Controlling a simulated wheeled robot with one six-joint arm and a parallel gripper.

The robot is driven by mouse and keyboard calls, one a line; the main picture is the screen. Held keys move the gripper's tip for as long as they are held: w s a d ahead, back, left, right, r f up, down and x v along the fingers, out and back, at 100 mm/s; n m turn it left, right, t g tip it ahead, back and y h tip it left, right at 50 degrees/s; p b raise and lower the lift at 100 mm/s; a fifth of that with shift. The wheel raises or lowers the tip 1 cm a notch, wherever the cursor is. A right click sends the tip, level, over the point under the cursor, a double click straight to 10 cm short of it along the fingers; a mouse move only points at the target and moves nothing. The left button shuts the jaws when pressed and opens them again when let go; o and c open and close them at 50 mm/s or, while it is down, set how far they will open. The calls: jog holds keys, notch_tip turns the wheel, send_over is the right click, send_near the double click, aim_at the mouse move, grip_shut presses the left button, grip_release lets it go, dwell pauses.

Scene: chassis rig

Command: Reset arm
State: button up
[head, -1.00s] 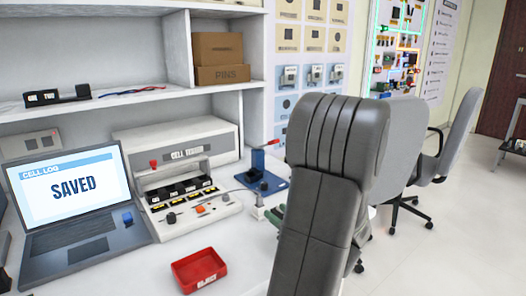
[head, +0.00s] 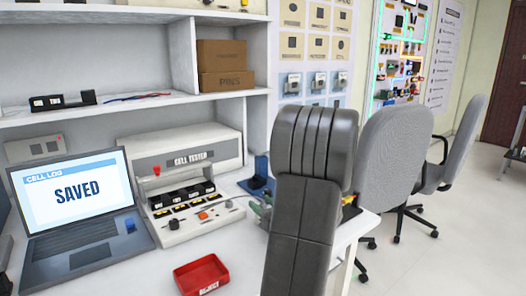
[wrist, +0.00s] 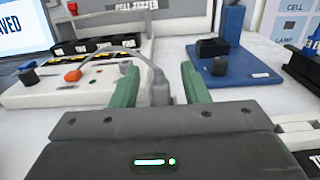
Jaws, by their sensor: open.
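My gripper (wrist: 160,88) shows two green fingers in the wrist view, spread apart with a gap between them. A grey plug (wrist: 159,88) with a grey cable shows in that gap, and neither finger appears to press on it. In the head view my gripper (head: 262,209) is mostly hidden behind my dark grey arm, at the right end of the cell tester (head: 190,226). The tester holds a row of black cells and has an orange knob (wrist: 73,76) on its front.
A laptop (head: 75,210) reading "SAVED" stands at the left. A red reject tray (head: 202,272) lies in front of the tester. A blue stand (wrist: 232,62) is just right of the gripper. A shelf runs above, and grey chairs (head: 395,160) stand at the right.

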aim_at(263, 203)
jog(key=shift+f, duration=0.1)
jog(key=shift+s+d+f, duration=0.1)
jog(key=shift+f, duration=0.05)
jog(key=p+v, duration=0.1)
jog(key=v, duration=1.2)
jog(key=shift+s+d, duration=0.15)
jog(key=b+x, duration=0.1)
jog(key=x, duration=1.2)
jog(key=shift+w+a+b, duration=0.25)
jog(key=shift+a+b, duration=0.05)
jog(key=shift+a, duration=0.05)
notch_tip(263, 203, up, 5)
jog(key=p, duration=0.4)
jog(key=shift+d+f, duration=0.1)
jog(key=shift+f, duration=0.1)
jog(key=shift+r+p, duration=1.1)
jog(key=shift+r, duration=0.1)
